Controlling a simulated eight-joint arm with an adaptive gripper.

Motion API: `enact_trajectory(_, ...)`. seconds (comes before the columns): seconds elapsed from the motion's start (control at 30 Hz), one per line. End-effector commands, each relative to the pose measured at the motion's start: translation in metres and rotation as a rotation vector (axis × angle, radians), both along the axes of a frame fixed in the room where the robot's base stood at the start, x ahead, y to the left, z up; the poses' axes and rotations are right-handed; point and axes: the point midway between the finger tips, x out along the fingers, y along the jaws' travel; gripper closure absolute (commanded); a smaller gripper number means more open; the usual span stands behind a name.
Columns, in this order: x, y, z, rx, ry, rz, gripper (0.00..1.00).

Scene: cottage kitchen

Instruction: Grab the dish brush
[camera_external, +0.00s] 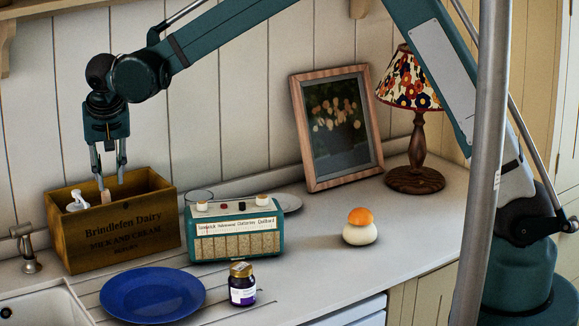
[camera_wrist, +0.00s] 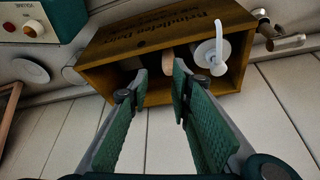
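A wooden crate (camera_external: 120,233) with dark lettering stands at the left of the counter. It also shows in the wrist view (camera_wrist: 190,28). A pale tan, wood-like piece (camera_external: 106,196) sticks up inside it, likely the dish brush's handle; most of it is hidden. The same piece (camera_wrist: 168,61) shows in the wrist view just beyond the fingertips. My gripper (camera_external: 109,178) points down over the crate's opening, just above the piece. In the wrist view my gripper (camera_wrist: 161,76) is open, with an empty gap between its green-padded fingers.
A white pump bottle (camera_external: 77,201) stands in the crate, close to the tan piece. A teal radio (camera_external: 237,231) is right of the crate. A blue plate (camera_external: 152,295) and dark jar (camera_external: 242,284) are in front. A metal tap (camera_external: 28,250) is at left.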

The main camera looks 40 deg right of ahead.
Motion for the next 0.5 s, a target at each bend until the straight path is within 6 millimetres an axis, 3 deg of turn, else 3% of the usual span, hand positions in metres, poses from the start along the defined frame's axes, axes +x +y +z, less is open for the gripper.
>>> enact_trajectory(0.2, 0.0009, 0.0147, -0.0105, -0.002, -0.001, -0.008, 0.78)
enact_trajectory(0.5, 0.0010, 0.0149, -0.0108, -0.002, -0.001, -0.008, 0.78)
